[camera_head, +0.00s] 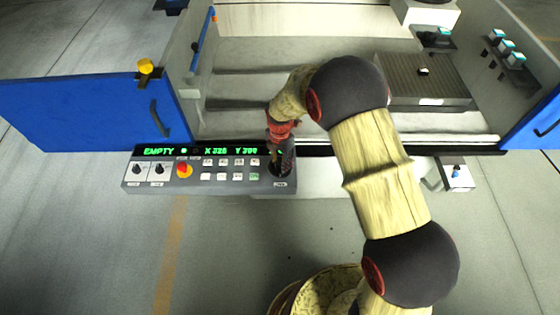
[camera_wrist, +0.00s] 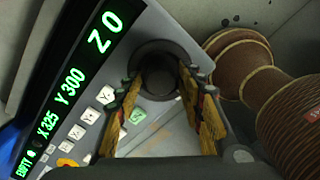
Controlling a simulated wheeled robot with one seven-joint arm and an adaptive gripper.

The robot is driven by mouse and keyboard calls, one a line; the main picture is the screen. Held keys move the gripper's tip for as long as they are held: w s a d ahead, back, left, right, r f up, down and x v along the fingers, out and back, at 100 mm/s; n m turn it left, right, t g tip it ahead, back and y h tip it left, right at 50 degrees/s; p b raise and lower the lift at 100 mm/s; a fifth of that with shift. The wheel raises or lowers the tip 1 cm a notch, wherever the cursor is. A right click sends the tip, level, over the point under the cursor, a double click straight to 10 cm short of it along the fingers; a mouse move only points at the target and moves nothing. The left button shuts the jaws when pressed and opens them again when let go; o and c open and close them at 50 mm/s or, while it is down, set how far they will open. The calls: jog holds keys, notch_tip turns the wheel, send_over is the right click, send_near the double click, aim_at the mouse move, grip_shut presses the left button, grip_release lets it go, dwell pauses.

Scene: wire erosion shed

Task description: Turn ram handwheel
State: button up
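The ram handwheel looks to be the dark round knob (camera_wrist: 158,72) at the right end of the grey control panel (camera_head: 150,180). In the wrist view it stands between the yellow-brown fingers of my gripper (camera_wrist: 159,84). The fingers are apart, one on each side of the knob; I cannot tell whether they touch it. In the head view my gripper (camera_head: 281,158) points down over the panel's right end and hides most of the knob. The panel's green display (camera_head: 200,150) reads EMPTY, X 325, Y 300; the wrist view also shows Z 0.
The panel has a red button (camera_head: 183,170), two dial switches and several small white keys beside the knob. Behind it is the machine's open tank with a ribbed block (camera_head: 420,80). A blue door (camera_head: 90,108) stands open at left, another (camera_head: 545,120) at right.

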jog(key=c, duration=0.9)
jog(key=shift+o, duration=0.2)
jog(key=shift+m, duration=0.3)
